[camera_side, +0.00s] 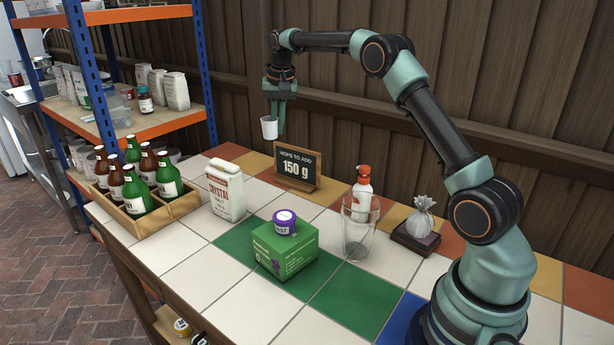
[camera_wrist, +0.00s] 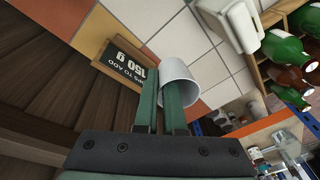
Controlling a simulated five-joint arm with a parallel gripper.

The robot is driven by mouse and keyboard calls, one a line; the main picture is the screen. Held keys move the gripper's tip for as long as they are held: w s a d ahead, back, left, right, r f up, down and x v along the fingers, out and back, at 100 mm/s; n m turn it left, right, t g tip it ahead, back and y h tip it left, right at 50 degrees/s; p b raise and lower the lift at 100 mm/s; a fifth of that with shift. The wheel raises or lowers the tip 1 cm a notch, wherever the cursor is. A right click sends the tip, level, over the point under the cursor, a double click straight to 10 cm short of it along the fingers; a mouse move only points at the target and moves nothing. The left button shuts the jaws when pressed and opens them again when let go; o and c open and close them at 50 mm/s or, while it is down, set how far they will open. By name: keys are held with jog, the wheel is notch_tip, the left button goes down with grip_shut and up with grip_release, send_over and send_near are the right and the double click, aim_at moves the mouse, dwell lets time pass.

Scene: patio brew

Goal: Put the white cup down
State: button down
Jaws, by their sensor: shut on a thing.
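The small white cup (camera_side: 269,128) is in my gripper (camera_side: 278,112), held in the air above the back left part of the tiled table, left of the sign. In the wrist view the cup (camera_wrist: 178,72) sits at the ends of my gripper's two green fingers (camera_wrist: 160,100), which are shut on its wall. The cup's inside and base are partly hidden by the fingers there. In the side view the cup looks close to upright, and the table under it is clear of contact.
A sign reading "150 g" (camera_side: 296,170) stands near the cup. A crystal malt bag (camera_side: 226,190), a crate of bottles (camera_side: 150,222), a green box (camera_side: 285,252) with a purple-lidded jar (camera_side: 284,222), and a clear glass (camera_side: 357,232) stand on the table. A shelf rack (camera_side: 150,125) is at left.

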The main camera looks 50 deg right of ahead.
jog(key=m, duration=0.1)
send_over(309, 205)
jog(key=shift+m, duration=0.3)
jog(key=f, duration=2)
jog(key=shift+s+f, duration=0.2)
jog(key=shift+s, duration=0.15)
jog(key=shift+f, duration=0.1)
jog(key=c, duration=1)
grip_release()
